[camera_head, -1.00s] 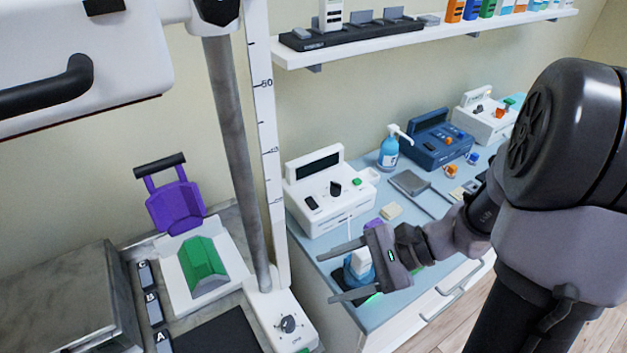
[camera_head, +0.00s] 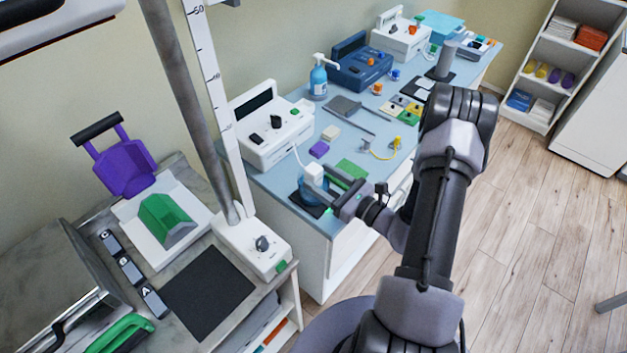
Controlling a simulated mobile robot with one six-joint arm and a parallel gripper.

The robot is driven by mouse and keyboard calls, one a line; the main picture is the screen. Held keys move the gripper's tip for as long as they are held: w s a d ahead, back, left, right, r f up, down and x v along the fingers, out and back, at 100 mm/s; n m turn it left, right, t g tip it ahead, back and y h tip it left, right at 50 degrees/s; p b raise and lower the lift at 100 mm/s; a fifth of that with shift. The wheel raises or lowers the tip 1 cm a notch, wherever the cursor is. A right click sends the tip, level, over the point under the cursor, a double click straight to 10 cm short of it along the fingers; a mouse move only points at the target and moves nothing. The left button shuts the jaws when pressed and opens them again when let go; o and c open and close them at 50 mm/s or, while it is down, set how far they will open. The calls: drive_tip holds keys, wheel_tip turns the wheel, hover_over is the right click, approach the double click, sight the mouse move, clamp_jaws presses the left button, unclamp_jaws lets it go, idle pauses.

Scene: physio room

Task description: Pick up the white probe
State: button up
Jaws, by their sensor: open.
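The white probe (camera_head: 314,175) stands in a blue holder (camera_head: 309,193) on a dark pad at the front left of the blue-topped counter. A thin white cable runs from it toward the white device (camera_head: 268,128) behind. My gripper (camera_head: 309,183) reaches in from the right, with its jaws open. Its two fingers appear on either side of the probe, one beyond it and one on the near side. Whether either finger touches the probe cannot be told. The lower part of the probe is hidden by the holder and the near finger.
A purple block (camera_head: 319,149) and a green pad (camera_head: 351,169) lie close behind the probe. A blue pump bottle (camera_head: 318,78) and a dark blue device (camera_head: 361,65) stand further back. A tall ruled post (camera_head: 208,85) rises to the left.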

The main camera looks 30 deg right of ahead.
sight(305, 168)
drive_tip(key=b+x, duration=0.1)
drive_tip(key=x, duration=0.4)
drive_tip(key=shift+w+a+r, duration=0.15)
drive_tip(key=shift+w+a, duration=0.15)
drive_tip(key=shift+a, duration=0.05)
clamp_jaws()
